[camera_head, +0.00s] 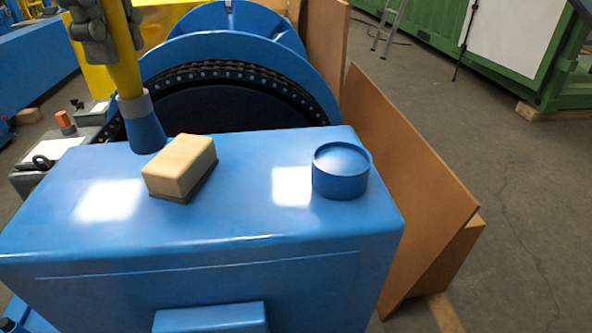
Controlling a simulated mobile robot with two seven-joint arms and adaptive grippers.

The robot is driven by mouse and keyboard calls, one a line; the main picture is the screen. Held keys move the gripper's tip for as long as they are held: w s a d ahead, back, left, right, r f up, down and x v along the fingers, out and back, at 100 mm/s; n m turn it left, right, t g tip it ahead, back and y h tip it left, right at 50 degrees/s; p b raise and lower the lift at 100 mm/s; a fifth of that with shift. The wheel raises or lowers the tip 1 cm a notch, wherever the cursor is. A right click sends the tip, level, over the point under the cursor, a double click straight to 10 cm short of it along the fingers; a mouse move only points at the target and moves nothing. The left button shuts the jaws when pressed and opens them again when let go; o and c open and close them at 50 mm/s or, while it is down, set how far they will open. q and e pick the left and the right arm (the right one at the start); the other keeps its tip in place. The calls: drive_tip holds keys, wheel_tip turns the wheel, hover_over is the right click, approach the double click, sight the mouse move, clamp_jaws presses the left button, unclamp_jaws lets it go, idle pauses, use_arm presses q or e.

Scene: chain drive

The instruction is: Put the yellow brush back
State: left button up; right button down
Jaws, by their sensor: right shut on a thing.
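The yellow brush (122,62) is near the upper left, almost upright and slightly tilted. It has a yellow handle, a grey collar and a flared blue lower end (143,130). My right gripper (98,32), with dark grey fingers, is shut on the handle near the picture's top edge. The blue end is at the back left edge of the blue housing (210,225); I cannot tell whether it touches. The top of the handle is cut off. My left gripper is not in view.
A beige block (180,165) with a dark underside and a round blue cap (340,172) sit on the housing. A chain (245,75) curves behind it. Brown panels (410,175) lean at the right. Grey boxes (62,140) stand at the left.

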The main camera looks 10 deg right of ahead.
drive_tip(key=shift+d+f, duration=0.1)
drive_tip(key=shift+d, duration=0.2)
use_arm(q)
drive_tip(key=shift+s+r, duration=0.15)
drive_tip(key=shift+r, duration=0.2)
use_arm(e)
drive_tip(key=w+d+f, duration=0.4)
drive_tip(key=d+f, duration=0.6)
drive_tip(key=shift+d+f, duration=0.2)
drive_tip(key=shift+f, duration=0.15)
use_arm(q)
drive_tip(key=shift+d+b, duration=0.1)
drive_tip(key=shift+b, duration=0.25)
use_arm(e)
drive_tip(key=shift+f, duration=0.15)
drive_tip(key=c, duration=1.3)
unclamp_jaws()
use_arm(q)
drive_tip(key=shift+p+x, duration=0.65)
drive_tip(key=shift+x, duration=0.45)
use_arm(e)
drive_tip(key=shift+w+r, duration=0.1)
drive_tip(key=shift+r, duration=6.05)
